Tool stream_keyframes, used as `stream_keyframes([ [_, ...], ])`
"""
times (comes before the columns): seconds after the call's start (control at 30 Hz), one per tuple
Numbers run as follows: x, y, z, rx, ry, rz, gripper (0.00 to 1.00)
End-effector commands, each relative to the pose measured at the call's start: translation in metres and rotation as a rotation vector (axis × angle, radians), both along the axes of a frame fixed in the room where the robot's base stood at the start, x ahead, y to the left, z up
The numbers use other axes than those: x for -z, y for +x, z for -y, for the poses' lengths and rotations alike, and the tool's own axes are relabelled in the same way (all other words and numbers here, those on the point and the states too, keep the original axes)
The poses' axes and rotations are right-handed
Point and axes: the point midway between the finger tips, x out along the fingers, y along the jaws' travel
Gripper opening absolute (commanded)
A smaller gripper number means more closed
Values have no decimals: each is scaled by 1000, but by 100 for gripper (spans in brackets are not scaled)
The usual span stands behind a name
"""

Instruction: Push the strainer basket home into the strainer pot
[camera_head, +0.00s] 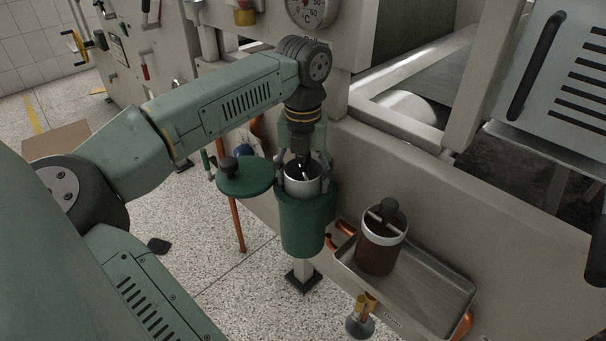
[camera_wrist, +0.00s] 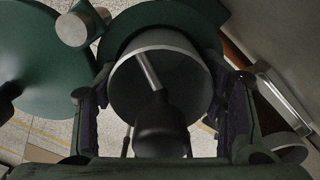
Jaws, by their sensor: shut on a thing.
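The strainer pot (camera_head: 308,226) is a green upright cylinder, open at the top. A pale metal strainer basket (camera_head: 303,187) stands in its mouth, its upper part showing above the pot's rim. In the wrist view the basket (camera_wrist: 122,88) shows a light rim, a crossbar and a dark knob (camera_wrist: 160,124). My gripper (camera_head: 304,167) comes from above, its fingers spread on either side of the basket and shut on it. In the wrist view the dark finger pads flank the basket, clear of the knob. The basket's lower part is hidden inside the pot.
The green round lid (camera_head: 245,180) is swung out left of the pot, beside my gripper. A metal tray (camera_head: 432,291) at the right holds a brown-stained basket (camera_head: 377,252) with a dark knob. The beige machine wall (camera_head: 480,215) stands close behind the pot.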

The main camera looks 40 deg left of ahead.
Motion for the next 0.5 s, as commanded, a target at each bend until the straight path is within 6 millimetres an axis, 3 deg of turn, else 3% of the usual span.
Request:
stream_keyframes([
  [0.37,1,0,0,0,0,0,87],
  [0.5,1,0,0,0,1,-1,87],
])
